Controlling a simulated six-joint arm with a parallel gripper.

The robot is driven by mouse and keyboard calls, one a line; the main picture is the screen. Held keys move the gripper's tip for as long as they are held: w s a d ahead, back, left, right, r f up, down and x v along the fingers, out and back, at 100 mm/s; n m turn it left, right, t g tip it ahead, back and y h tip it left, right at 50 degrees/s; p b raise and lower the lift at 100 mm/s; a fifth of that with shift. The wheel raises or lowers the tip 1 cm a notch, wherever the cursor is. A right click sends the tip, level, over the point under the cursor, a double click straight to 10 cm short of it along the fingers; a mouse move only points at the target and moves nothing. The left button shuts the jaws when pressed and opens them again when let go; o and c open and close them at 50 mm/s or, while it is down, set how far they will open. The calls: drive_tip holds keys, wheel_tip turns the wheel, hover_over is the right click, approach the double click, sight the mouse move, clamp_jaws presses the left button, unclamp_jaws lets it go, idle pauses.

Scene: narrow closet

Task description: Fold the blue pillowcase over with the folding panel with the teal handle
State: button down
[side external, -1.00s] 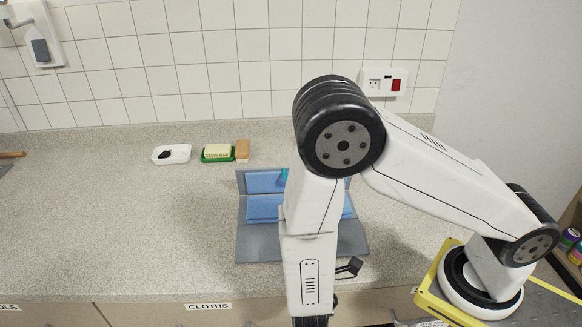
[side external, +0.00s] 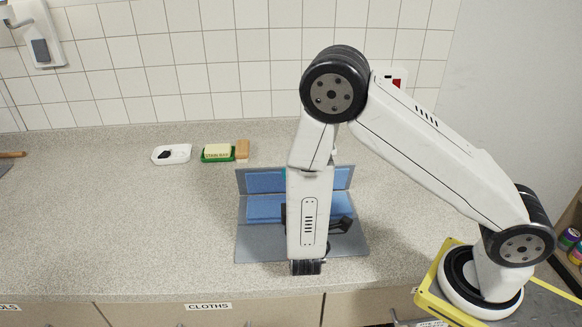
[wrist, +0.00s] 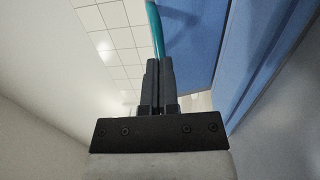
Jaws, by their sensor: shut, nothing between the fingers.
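The blue pillowcase (side external: 265,209) lies on a grey folding board (side external: 262,246) on the counter. A second blue strip (side external: 266,182) shows along the board's back panel, past a grey seam; I cannot tell that panel's angle. The teal handle (wrist: 157,30) stands just beyond my fingertips in the wrist view; only a sliver shows beside my arm in the side view. My gripper (wrist: 159,66) is shut and empty, with the handle in front of its tips. I cannot tell whether they touch. Blue cloth (wrist: 195,40) fills the right of the wrist view.
A drawer label reads CLOTHS (side external: 208,306).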

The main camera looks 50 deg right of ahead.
drive_tip(key=shift+x, duration=0.8)
drive_tip(key=shift+r, duration=0.15)
drive_tip(key=shift+w+d+r+g+y, duration=0.45)
drive_tip(key=shift+r+g+y, duration=0.05)
drive_tip(key=shift+w+d+r+g+y, duration=0.65)
drive_tip(key=shift+w+d+g+y, duration=0.05)
drive_tip(key=shift+w+d+y, duration=0.1)
drive_tip(key=w+d+g+y, duration=0.1)
drive_tip(key=w+d+r+g+y, duration=0.1)
drive_tip(key=d+y, duration=0.1)
drive_tip(key=shift+w+r+g, duration=0.1)
drive_tip(key=shift+w+g, duration=0.3)
drive_tip(key=x, duration=0.4)
drive_tip(key=r+x, duration=0.1)
drive_tip(key=x, duration=0.3)
drive_tip(key=w+r+x, duration=0.1)
drive_tip(key=x, duration=0.3)
drive_tip(key=shift+w+d+f, duration=0.2)
drive_tip(key=shift+w+d, duration=0.05)
drive_tip(key=shift+d, duration=0.2)
drive_tip(key=shift+w+d+f, duration=0.3)
drive_tip(key=shift+w+f, duration=0.1)
drive_tip(key=shift+f, duration=0.3)
